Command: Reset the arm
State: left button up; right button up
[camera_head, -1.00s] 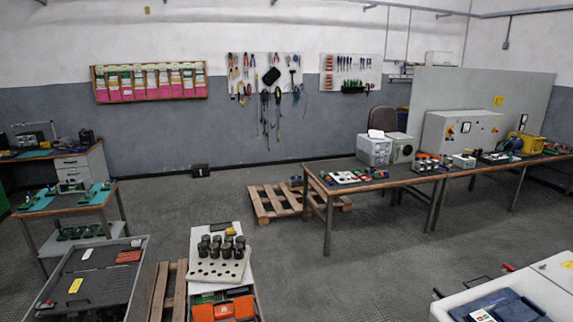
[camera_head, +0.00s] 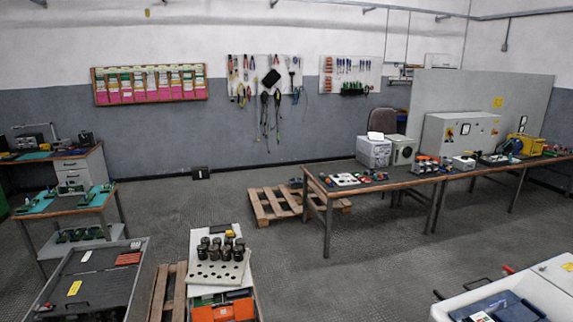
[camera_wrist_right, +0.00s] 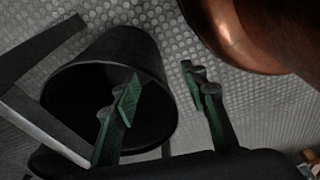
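My right gripper (camera_wrist_right: 160,90) shows in the right wrist view. Its two green-tipped fingers are spread apart with nothing between them, so it is open. A black round bin (camera_wrist_right: 62,88) lies beyond the left finger, over the patterned floor. Neither of my arms nor grippers shows in the head view, and my left gripper is in no view. A light block with holes (camera_head: 218,274) stands at the bottom centre of the head view, with several dark cylinders (camera_head: 214,248) on its far part.
A large copper-coloured rounded object (camera_wrist_right: 245,40) is close at the upper right of the wrist view. Dark bars (camera_wrist_right: 40,120) stand at its left. In the head view, a long workbench (camera_head: 400,182) is at right, a pallet (camera_head: 262,206) beyond, and open floor (camera_head: 350,280) between.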

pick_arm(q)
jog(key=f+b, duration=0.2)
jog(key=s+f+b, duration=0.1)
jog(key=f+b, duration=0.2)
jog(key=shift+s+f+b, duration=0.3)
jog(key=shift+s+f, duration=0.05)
pick_arm(e)
jog(key=s+d+f+g, duration=0.1)
jog(key=s+d+f, duration=0.1)
jog(key=s+f, duration=0.7)
jog(key=shift+s+d+g, duration=0.25)
jog(key=shift+s+g, duration=0.05)
jog(key=shift+s, duration=0.4)
